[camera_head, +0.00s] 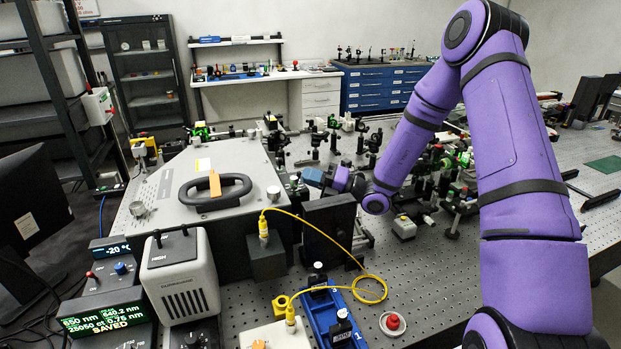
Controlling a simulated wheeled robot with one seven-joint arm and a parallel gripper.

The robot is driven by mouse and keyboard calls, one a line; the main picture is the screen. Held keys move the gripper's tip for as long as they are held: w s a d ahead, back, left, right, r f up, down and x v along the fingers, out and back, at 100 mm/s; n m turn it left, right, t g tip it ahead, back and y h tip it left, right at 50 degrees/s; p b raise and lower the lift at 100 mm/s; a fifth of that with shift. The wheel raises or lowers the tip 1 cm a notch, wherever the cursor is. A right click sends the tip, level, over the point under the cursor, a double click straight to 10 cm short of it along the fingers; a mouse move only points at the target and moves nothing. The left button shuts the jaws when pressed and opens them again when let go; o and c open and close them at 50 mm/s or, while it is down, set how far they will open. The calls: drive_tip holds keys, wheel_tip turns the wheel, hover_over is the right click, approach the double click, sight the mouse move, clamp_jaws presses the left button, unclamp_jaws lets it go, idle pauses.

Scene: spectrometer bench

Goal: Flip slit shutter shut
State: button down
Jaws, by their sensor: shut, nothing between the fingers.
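The spectrometer is a large grey box (170,205) with a black handle on its lid, left of centre. Small metal and dark fittings (293,184) sit at its right edge, near my gripper. I cannot make out which part is the slit shutter, or whether it is flipped open or shut. My gripper (314,178) is shut and empty. It reaches in from the right, its blue end close to the spectrometer's right edge and above a dark block. I cannot tell whether it touches anything.
A dark upright block (329,222) stands below my gripper. A yellow fibre (335,245) loops from a black box (266,257) over the perforated bench. Many optic mounts (375,145) crowd the bench behind. A red button (393,322) sits in front. The readout (103,319) says SAVED.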

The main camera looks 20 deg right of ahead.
drive_tip(key=shift+w+r+m+h, duration=0.2)
drive_tip(key=shift+m+h, duration=0.3)
drive_tip(key=shift+m, duration=0.2)
drive_tip(key=m+h, duration=0.1)
drive_tip(key=m, duration=0.1)
drive_tip(key=w+m+g+h, duration=0.1)
drive_tip(key=m, duration=0.1)
drive_tip(key=w+r+m+g+h, duration=0.1)
drive_tip(key=shift+m, duration=0.4)
drive_tip(key=v, duration=1.4)
drive_tip(key=shift+w+d+f, duration=0.1)
drive_tip(key=shift+w+f, duration=0.05)
